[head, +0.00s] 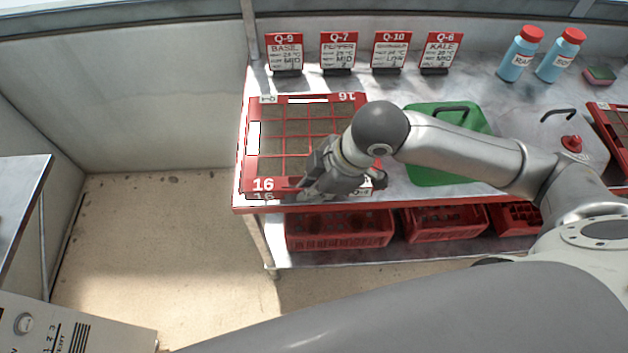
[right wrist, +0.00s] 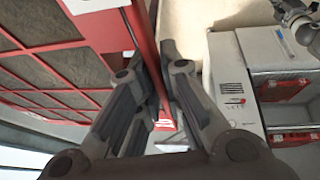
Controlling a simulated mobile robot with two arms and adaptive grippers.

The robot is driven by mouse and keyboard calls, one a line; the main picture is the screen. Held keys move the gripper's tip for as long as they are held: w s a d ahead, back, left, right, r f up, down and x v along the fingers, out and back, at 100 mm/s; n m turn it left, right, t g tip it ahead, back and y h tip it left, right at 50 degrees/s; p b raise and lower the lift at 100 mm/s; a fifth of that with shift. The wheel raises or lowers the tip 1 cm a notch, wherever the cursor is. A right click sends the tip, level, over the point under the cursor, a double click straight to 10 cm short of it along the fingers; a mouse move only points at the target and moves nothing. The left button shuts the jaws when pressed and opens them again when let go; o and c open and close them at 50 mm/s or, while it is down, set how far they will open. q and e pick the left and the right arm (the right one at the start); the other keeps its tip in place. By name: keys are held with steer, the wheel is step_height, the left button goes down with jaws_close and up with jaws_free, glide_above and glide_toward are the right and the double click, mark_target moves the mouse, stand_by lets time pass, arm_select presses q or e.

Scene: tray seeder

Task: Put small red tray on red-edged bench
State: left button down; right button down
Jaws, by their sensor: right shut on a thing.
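The small red tray (head: 244,150) has soil-filled square cells and white "16" labels. It is over the left end of the red-edged bench (head: 400,90); I cannot tell whether it rests fully on the top. My right gripper (head: 308,188) is at the tray's front edge, right of the near "16" label. In the right wrist view its fingers lie either side of the tray's red wall (right wrist: 145,50), shut on it. The arm and gripper hide the tray's front right part. My left gripper is not clearly seen.
Several red-and-white signs (head: 338,52) stand along the back. A green lidded tray (head: 450,172) is right of the red tray, with blue bottles (head: 519,60) behind. Red crates (head: 340,232) fill the shelf below. Floor (head: 150,230) left of the bench is clear.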

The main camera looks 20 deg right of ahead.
mark_target(310, 143)
steer(key=w+f, duration=0.2)
steer(key=w+d+f, duration=0.1)
steer(key=w+f, duration=0.1)
steer(key=w+d+f, duration=0.1)
steer(key=w+f, duration=0.1)
steer(key=w, duration=0.1)
steer(key=shift+f, duration=0.35)
step_height(310, 143, down, 3)
steer(key=shift+w+f, duration=0.1)
steer(key=shift+w, duration=0.05)
steer(key=c, duration=2)
jaws_free()
steer(key=shift+f, duration=0.15)
steer(key=shift+c, duration=0.2)
steer(key=o, duration=0.4)
steer(key=shift+o, duration=0.2)
steer(key=v, duration=1.2)
steer(key=shift+p, duration=0.3)
